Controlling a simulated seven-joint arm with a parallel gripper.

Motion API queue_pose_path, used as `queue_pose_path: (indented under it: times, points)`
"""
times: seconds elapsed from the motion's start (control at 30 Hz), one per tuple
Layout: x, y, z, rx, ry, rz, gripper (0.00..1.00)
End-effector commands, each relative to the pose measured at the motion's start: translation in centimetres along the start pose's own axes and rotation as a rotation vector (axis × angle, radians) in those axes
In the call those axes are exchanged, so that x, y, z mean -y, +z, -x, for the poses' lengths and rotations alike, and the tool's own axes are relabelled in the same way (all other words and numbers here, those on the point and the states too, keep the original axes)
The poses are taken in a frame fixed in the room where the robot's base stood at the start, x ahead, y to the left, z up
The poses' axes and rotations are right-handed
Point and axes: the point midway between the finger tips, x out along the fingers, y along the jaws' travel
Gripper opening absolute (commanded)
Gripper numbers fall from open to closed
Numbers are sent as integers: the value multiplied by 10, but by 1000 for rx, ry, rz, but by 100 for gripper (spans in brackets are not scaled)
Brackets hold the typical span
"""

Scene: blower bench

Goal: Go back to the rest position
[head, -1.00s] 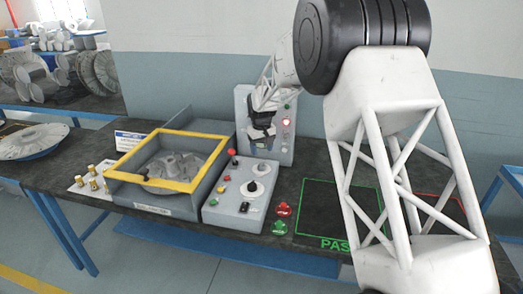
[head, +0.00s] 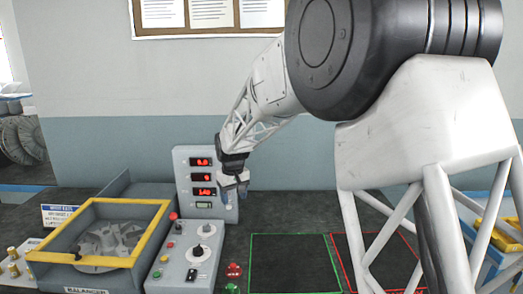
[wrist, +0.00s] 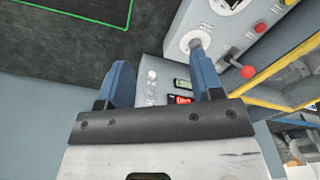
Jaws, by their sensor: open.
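My gripper (head: 232,190) hangs in front of the grey display panel (head: 181,165) with red readouts, above the bench in the head view. In the wrist view its two blue fingers (wrist: 163,82) are spread apart with nothing between them. The display panel and its red readout (wrist: 183,100) show beyond the gap. The gripper is apart from the control box (head: 185,255) with its dials and red-knobbed lever.
The balancer (head: 150,215), with a yellow frame around a grey impeller (head: 108,240), stands at the left. Brass parts (head: 13,262) sit beside it. Green (head: 290,262) and red (head: 350,262) outlined areas on the bench look empty where visible.

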Motion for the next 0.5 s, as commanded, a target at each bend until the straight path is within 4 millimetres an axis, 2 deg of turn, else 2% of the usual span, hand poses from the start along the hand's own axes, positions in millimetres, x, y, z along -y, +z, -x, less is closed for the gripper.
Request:
queue_pose_path:
  times: [0.03, 0.2, 0.5]
  points:
    - [-6, 13, 10, -5, 2, -14, 60]
    - [-19, 56, 34, -19, 6, -57, 60]
    - [-36, 133, 70, -43, 15, -134, 60]
